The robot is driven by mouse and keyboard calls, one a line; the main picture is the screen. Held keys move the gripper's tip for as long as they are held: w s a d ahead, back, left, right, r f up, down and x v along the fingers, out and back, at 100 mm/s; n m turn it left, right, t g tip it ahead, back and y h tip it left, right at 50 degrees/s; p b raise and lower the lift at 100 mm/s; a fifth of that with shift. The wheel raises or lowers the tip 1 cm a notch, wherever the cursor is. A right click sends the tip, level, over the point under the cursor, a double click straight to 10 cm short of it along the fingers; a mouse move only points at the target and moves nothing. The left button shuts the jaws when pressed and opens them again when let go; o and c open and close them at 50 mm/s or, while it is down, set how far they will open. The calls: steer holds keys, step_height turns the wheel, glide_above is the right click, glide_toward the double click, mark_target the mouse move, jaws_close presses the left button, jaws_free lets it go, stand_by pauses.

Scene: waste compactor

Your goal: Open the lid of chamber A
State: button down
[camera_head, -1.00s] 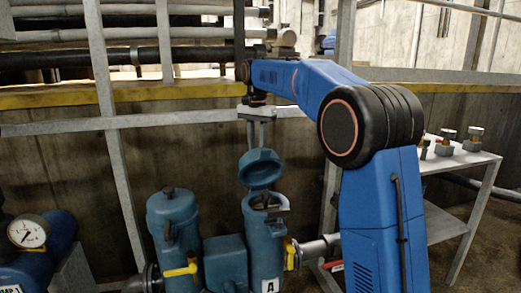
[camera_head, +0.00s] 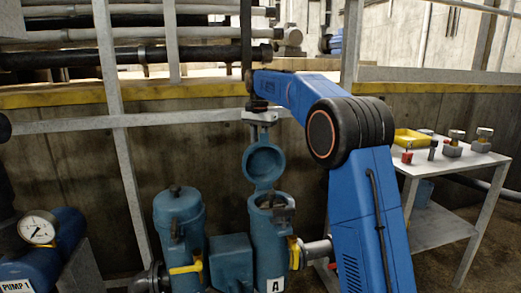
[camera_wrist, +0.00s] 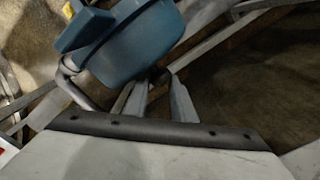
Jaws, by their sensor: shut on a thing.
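Chamber A (camera_head: 269,245) is the right one of two blue-green upright cylinders, with a white "A" label low on its front. Its lid (camera_head: 263,164) stands raised, nearly upright, above the rear of the rim, with its round underside facing the head camera. The chamber mouth is uncovered. My gripper (camera_head: 261,138) is at the lid's top edge, its fingers pointing down. In the wrist view the blue lid (camera_wrist: 140,42) fills the upper middle, and my gripper (camera_wrist: 158,90) is shut on the lid's metal handle (camera_wrist: 76,88); the exact contact is partly hidden.
The other cylinder (camera_head: 180,230) with a yellow valve handle stands left of chamber A. A pump with a gauge (camera_head: 38,229) is at far left. A grey railing (camera_head: 190,118) runs behind. A table (camera_head: 440,168) with a yellow tray (camera_head: 412,139) and fittings stands right.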

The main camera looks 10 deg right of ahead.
steer(key=shift+w+a, duration=0.25)
steer(key=shift+a, duration=0.2)
steer(key=c, duration=1.4)
jaws_free()
steer(key=shift+a+f, duration=0.1)
steer(key=shift+a, duration=0.1)
steer(key=shift+d, duration=0.3)
